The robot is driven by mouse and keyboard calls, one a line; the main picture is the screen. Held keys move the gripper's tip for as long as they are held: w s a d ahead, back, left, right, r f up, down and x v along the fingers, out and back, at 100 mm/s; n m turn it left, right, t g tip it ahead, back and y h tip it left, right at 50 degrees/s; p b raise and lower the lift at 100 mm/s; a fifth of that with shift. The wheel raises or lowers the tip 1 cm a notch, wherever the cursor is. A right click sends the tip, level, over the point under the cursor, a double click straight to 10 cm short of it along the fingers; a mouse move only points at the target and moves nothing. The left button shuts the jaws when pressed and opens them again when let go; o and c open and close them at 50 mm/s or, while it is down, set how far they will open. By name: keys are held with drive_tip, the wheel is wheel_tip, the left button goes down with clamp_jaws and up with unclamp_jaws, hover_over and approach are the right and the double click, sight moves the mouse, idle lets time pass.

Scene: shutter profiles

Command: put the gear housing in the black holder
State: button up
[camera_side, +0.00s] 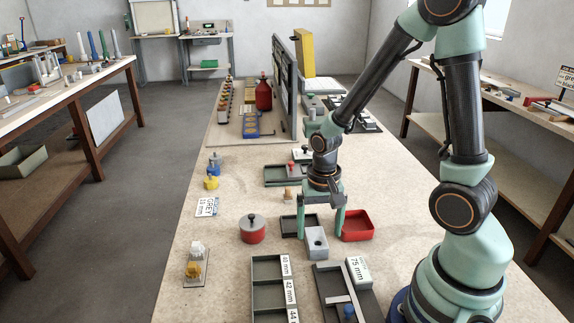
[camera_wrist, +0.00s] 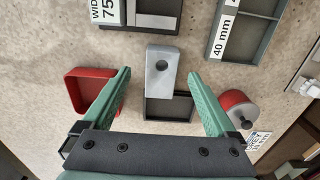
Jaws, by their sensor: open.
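The gear housing looks to be a grey block with a round hole in its top (camera_side: 317,244); it also shows in the wrist view (camera_wrist: 159,74). The black holder looks to be a shallow dark tray (camera_side: 289,228) beside the block. In the wrist view the block covers part of the tray (camera_wrist: 168,110); I cannot tell if they touch. My gripper (camera_side: 320,236) is open, fingers pointing down. In the wrist view the block appears between the fingertips (camera_wrist: 159,75), with a gap on each side. Neither finger visibly touches it.
A red tray (camera_side: 358,238) stands close to the right finger in the side view. Grey-green compartment trays (camera_side: 268,268) and a frame labelled 75 mm (camera_side: 326,290) lie in front. An upright panel (camera_side: 285,85) stands behind.

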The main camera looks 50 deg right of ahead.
sight(318, 240)
drive_tip(key=shift+w+f, duration=0.1)
drive_tip(key=shift+f, duration=1.9)
clamp_jaws()
